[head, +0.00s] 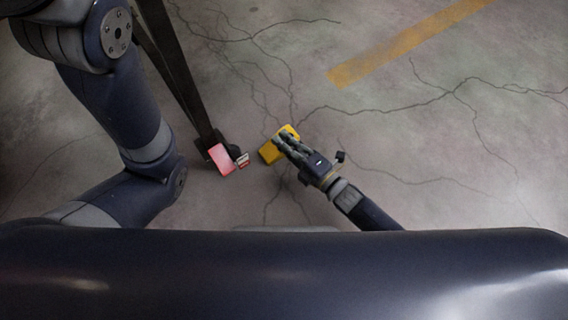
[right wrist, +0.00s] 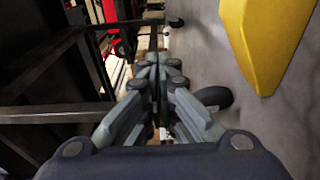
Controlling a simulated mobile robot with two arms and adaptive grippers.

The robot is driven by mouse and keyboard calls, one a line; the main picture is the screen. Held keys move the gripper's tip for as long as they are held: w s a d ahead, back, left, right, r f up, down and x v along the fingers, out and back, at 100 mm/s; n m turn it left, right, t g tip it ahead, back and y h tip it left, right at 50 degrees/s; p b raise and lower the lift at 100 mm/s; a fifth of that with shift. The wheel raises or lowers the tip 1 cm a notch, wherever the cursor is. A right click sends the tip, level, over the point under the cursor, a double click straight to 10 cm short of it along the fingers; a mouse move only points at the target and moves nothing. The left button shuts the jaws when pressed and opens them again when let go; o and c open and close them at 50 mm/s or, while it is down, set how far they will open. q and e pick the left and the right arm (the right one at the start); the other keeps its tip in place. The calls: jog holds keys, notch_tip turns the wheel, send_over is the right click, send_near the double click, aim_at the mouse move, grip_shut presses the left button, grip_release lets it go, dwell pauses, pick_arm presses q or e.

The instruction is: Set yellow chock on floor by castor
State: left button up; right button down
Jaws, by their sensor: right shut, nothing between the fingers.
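The yellow chock (head: 270,153) rests on the concrete floor in the middle of the head view. My right gripper (head: 283,139) is over it and hides part of it. In the right wrist view the chock (right wrist: 266,42) is at the upper right, beside the shut, empty fingers (right wrist: 155,70) and not between them. A dark castor (head: 236,153) shows at the foot of the stand, just left of the chock with a small gap. A dark wheel (right wrist: 214,97) also shows in the right wrist view beside my fingers. My left gripper is not in view.
A dark stand leg (head: 180,75) slants down to the castor. A pink-red block (head: 222,160) and a small red-and-white tag (head: 242,160) are beside it. A yellow painted stripe (head: 400,47) crosses the cracked floor. The floor at right is clear.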

jog(key=s, duration=0.4)
jog(key=b, duration=0.9)
send_near(269, 153)
jog(key=shift+w+a+r, duration=0.25)
jog(key=shift+w+a, duration=0.15)
jog(key=shift+a, duration=0.15)
jog(key=shift+w+a+r, duration=0.25)
jog(key=shift+w+a, duration=0.2)
jog(key=shift+a, duration=0.15)
jog(key=shift+w+b, duration=0.45)
jog(key=shift+b, duration=0.15)
jog(key=shift+r, duration=0.1)
jog(key=shift+r, duration=0.1)
